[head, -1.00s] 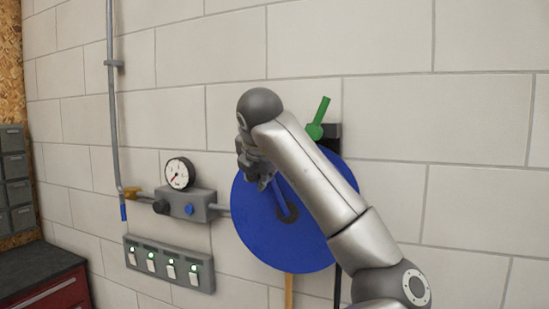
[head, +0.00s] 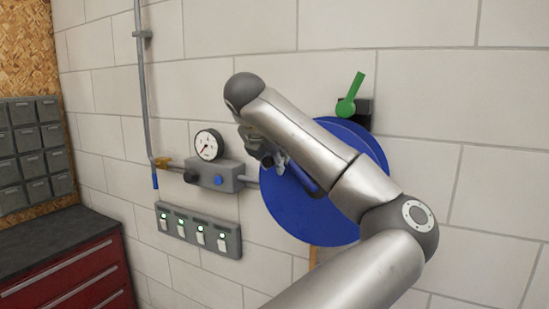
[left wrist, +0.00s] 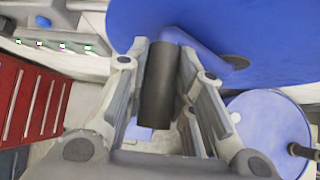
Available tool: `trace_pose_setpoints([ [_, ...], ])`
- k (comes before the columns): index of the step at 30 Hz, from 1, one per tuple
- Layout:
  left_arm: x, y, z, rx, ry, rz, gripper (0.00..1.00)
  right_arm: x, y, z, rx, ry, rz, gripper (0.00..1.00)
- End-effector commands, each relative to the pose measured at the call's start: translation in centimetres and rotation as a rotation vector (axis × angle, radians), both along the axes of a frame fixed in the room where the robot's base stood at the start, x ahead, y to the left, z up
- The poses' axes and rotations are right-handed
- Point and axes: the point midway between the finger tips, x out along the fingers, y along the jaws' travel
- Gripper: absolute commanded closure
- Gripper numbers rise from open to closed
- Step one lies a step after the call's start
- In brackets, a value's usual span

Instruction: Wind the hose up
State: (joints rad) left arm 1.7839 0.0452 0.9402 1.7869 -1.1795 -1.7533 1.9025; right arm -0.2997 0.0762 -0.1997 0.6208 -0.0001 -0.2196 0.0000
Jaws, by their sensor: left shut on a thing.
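The blue hose reel (head: 300,225) is mounted on the wall, and its disc fills the top of the left wrist view (left wrist: 275,35). My left gripper (head: 268,158) is at the reel's left side, in front of the disc. In the left wrist view my left gripper (left wrist: 163,75) has its fingers on both sides of a dark cylindrical crank handle (left wrist: 158,95), shut on it. A blue crank arm (left wrist: 205,50) runs from the handle towards the dark hub (left wrist: 236,62). My left arm hides the reel's middle in the head view. I cannot make out the hose. My right gripper is out of view.
A green lever (head: 351,95) stands above the reel. Left of it are a pressure gauge (head: 208,145) on a grey block, lit switches (head: 200,232) and a vertical pipe (head: 145,85). A red drawer cabinet (head: 75,275) stands at lower left, below grey bins (head: 35,145).

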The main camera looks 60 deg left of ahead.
Motion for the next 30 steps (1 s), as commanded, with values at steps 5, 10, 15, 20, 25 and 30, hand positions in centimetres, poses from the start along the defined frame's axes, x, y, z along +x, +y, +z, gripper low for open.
trace_pose_setpoints([
  [5,-0.1,-0.2,-0.8,-0.016,0.015,-0.002,0.73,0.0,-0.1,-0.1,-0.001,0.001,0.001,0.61],
  [10,0.0,-0.1,-0.5,-0.011,0.011,-0.002,0.55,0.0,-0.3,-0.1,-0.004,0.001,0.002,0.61],
  [15,0.0,-0.1,-0.3,-0.008,0.009,-0.002,0.55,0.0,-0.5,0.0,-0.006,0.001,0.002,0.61],
  [20,-0.2,-0.2,0.0,-0.005,0.007,-0.001,0.55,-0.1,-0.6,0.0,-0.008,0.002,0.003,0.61],
  [25,-1.3,-1.3,1.7,-0.004,0.004,-0.001,0.55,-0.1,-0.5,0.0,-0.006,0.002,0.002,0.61],
  [30,-3.3,-3.1,4.2,-0.005,0.002,-0.001,0.55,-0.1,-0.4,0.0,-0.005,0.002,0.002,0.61],
])
